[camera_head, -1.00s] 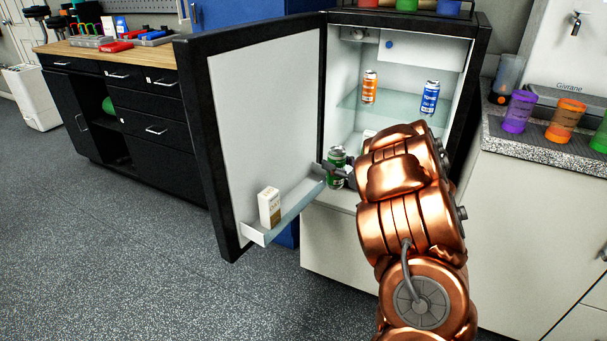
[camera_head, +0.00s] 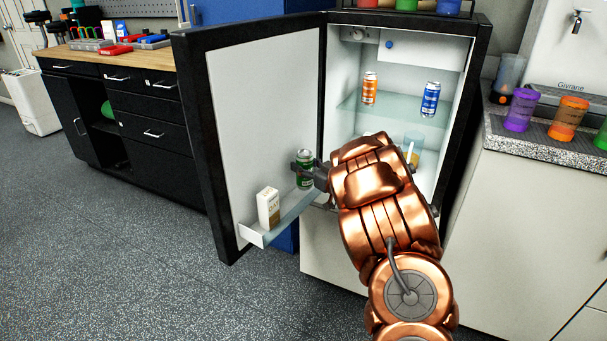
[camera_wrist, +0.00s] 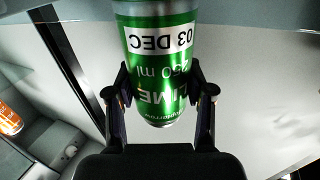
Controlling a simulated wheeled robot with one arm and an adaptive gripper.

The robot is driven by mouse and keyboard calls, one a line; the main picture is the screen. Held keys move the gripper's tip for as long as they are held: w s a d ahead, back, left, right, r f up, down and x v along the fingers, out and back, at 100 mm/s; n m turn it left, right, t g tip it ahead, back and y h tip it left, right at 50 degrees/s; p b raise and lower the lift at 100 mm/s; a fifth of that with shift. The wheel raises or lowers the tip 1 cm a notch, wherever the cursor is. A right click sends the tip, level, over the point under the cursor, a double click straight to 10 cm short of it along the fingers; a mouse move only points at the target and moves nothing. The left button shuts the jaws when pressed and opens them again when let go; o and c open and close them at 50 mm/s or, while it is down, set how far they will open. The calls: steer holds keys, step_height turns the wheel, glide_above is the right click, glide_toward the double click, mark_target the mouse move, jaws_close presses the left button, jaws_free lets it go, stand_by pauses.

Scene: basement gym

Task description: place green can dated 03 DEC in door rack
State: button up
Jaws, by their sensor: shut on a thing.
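The green can (camera_head: 305,168) is in my gripper (camera_head: 307,170), at the inner end of the door rack (camera_head: 284,219) on the open fridge door. In the wrist view the green can (camera_wrist: 160,68) shows a white label reading 03 DEC, upside down in the picture. The fingers of my gripper (camera_wrist: 162,105) are shut on its two sides. The can looks upright, over or in the rack; I cannot tell whether its base touches the rack floor. A white carton (camera_head: 268,208) stands in the rack's outer part.
An orange can (camera_head: 369,88) and a blue can (camera_head: 430,99) stand on the fridge's glass shelf (camera_head: 395,114). A glass (camera_head: 412,149) is lower inside. The fridge door (camera_head: 262,110) stands open. The rack is bare between carton and green can.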

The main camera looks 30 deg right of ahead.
steer(key=shift+w+a+f+b, duration=0.1)
steer(key=shift+f+b, duration=0.1)
steer(key=shift+f, duration=0.45)
steer(key=shift+w+f+b, duration=0.1)
steer(key=shift+f+b, duration=0.05)
steer(key=shift+f, duration=0.45)
steer(key=shift+f, duration=0.15)
steer(key=o, duration=1.4)
steer(key=shift+s, duration=0.4)
steer(key=s, duration=0.3)
steer(key=s+d+p, duration=0.1)
steer(key=s, duration=0.3)
steer(key=s+d, duration=0.1)
steer(key=s, duration=0.3)
steer(key=shift+s+p, duration=0.1)
steer(key=shift+p, duration=0.25)
